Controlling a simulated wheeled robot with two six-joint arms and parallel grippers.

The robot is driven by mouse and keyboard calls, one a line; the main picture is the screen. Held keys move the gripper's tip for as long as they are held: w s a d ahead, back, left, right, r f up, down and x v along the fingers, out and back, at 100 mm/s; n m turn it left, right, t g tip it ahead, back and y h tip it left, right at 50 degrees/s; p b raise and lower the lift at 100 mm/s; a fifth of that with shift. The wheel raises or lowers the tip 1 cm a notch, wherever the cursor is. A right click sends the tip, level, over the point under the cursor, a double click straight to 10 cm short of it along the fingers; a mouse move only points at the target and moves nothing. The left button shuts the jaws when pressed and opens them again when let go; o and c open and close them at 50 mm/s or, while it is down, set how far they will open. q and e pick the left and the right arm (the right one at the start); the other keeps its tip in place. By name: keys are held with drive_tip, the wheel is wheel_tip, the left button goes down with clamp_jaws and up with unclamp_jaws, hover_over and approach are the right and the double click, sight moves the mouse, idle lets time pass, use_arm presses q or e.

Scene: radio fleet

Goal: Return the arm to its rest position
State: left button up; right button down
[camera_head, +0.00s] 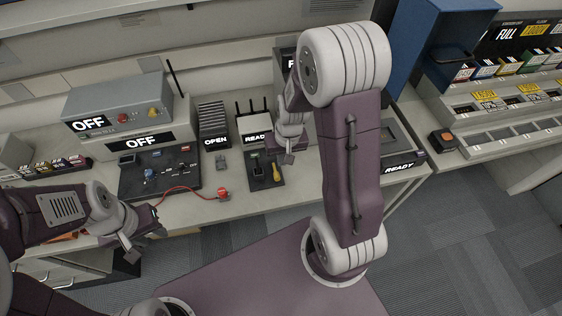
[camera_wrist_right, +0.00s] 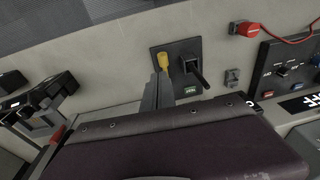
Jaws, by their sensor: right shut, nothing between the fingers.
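My right arm reaches over the bench in the head view, and its gripper (camera_head: 287,158) is at a small dark panel (camera_head: 262,182). The right wrist view shows its narrow fingers (camera_wrist_right: 160,92) shut and empty. They point toward the same panel (camera_wrist_right: 186,50), close to a yellow handle (camera_wrist_right: 163,60); I cannot tell whether they touch it. A black lever (camera_wrist_right: 196,70) stands beside the handle. My left gripper (camera_head: 143,236) is low at the bench's front edge in the head view, and whether its fingers are open is unclear.
Grey boxes marked OFF (camera_head: 130,137) stand at the left behind a black control panel (camera_head: 160,172). A red cable runs to a red plug (camera_head: 223,194). A rack marked OPEN (camera_head: 213,125) stands mid-bench. A blue cabinet (camera_head: 440,40) and an orange button (camera_head: 446,136) are at right.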

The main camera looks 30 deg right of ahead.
drive_tip(key=s+a+r+n, duration=0.2)
drive_tip(key=s+a+r, duration=0.2)
drive_tip(key=s, duration=0.4)
drive_tip(key=shift+s+r, duration=0.25)
drive_tip(key=shift+r, duration=0.45)
drive_tip(key=shift+s+a, duration=0.1)
drive_tip(key=shift+a, duration=0.1)
